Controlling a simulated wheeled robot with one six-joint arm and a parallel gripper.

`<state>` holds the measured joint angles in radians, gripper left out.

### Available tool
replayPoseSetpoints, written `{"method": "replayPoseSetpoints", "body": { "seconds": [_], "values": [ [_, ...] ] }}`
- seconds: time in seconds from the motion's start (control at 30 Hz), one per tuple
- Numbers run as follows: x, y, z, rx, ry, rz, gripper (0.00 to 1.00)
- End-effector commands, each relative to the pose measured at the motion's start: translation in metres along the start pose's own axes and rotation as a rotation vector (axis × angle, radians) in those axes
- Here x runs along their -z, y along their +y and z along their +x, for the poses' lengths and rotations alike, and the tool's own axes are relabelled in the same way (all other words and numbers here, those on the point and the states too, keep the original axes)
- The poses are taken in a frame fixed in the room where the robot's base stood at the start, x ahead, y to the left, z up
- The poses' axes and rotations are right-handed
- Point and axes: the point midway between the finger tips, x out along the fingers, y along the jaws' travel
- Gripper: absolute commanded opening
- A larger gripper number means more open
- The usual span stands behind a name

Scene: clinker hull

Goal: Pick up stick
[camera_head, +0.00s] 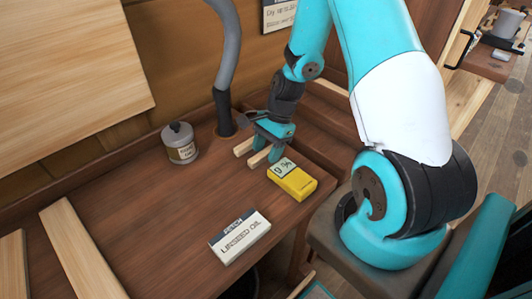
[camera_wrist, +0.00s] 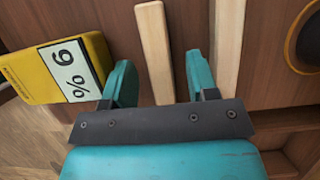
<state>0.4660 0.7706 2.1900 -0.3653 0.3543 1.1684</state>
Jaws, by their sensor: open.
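Two pale wooden sticks lie on the brown bench top. The nearer one to the yellow box (camera_head: 260,157) shows in the wrist view (camera_wrist: 154,45) between my gripper's two teal fingers, with a gap on each side. The other stick (camera_head: 242,148) lies beside it and shows just outside the right finger in the wrist view (camera_wrist: 229,45). My gripper (camera_head: 268,144) is open, low over the bench; it also shows in the wrist view (camera_wrist: 159,64). The gripper hides part of the sticks in the head view.
A yellow box (camera_head: 292,180) lies close to the gripper. A white linseed oil box (camera_head: 240,238) lies at the front, and a grey tin (camera_head: 180,145) stands at the left. A grey hose (camera_head: 225,70) rises behind. The bench middle is clear.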

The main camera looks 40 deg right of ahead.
Motion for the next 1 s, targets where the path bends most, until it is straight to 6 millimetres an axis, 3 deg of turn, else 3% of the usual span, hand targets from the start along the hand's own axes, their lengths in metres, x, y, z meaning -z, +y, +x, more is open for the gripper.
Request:
{"method": "replayPoseSetpoints", "body": {
  "seconds": [0.07, 0.1, 0.3, 0.33, 0.77, 0.87, 1.0],
  "values": [
    [0.0, 0.0, 0.0, 0.0, 0.0, 0.0, 0.53],
    [0.0, 0.0, 0.0, 0.0, 0.0, 0.0, 0.49],
    [0.0, 0.0, 0.0, 0.0, 0.0, 0.0, 0.03],
    [0.0, 0.0, 0.0, 0.0, 0.0, 0.0, 0.01],
    [-0.003, -0.001, -0.01, 0.003, 0.0, -0.001, 0.0],
    [-0.009, -0.001, -0.023, 0.005, 0.002, -0.003, 0.0],
    [-0.022, -0.001, -0.057, 0.008, 0.004, -0.004, 0.0]
  ]
}}
